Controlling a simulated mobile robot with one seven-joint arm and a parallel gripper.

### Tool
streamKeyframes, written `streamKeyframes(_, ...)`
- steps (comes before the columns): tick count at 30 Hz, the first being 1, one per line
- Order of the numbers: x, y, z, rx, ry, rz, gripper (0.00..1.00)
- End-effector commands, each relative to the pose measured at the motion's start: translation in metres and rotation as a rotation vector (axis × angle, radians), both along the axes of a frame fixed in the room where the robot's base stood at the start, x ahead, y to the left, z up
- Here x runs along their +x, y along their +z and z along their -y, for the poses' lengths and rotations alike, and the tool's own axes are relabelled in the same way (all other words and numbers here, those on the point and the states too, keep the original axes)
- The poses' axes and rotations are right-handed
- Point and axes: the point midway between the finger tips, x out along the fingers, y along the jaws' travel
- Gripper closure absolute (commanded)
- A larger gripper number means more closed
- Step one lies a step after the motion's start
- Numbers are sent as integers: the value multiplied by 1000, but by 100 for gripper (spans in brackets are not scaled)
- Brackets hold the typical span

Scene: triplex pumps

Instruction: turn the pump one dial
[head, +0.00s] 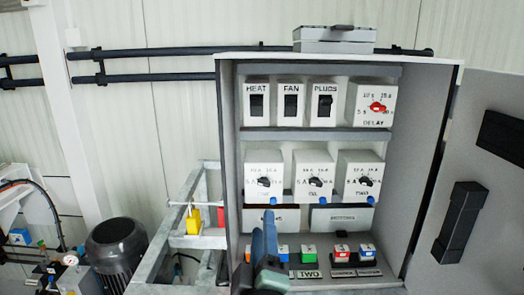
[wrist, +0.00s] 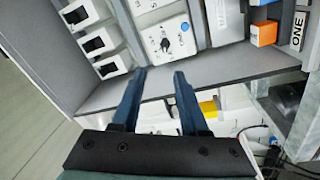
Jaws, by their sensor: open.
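The pump one dial (head: 264,182) is a black knob on a white box with a blue button below, leftmost in the cabinet's middle row. Its label is blurred but seems to read ONE. In the wrist view the dial (wrist: 165,44) is just beyond my fingertips, near the cabinet's side wall. My gripper (head: 268,218) is below the dial in the head view, its blue fingers pointing up. In the wrist view my gripper (wrist: 159,74) is open and empty, its two fingers apart and not visibly touching the dial.
Two similar dials, the middle one (head: 316,182) and the right one (head: 365,180), stand alongside. HEAT, FAN and PLUGS switches (head: 291,103) and a red DELAY dial (head: 378,106) are above. Coloured buttons (head: 308,252) are below. The cabinet door (head: 480,180) stands open at right.

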Motion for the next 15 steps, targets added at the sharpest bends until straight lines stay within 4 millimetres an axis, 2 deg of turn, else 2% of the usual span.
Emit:
streamKeyframes(1,1,16,0,-32,-5,-26,56)
streamKeyframes(9,3,12,-2,-157,-13,-106,56)
streamKeyframes(15,9,8,-2,-179,-12,-119,56)
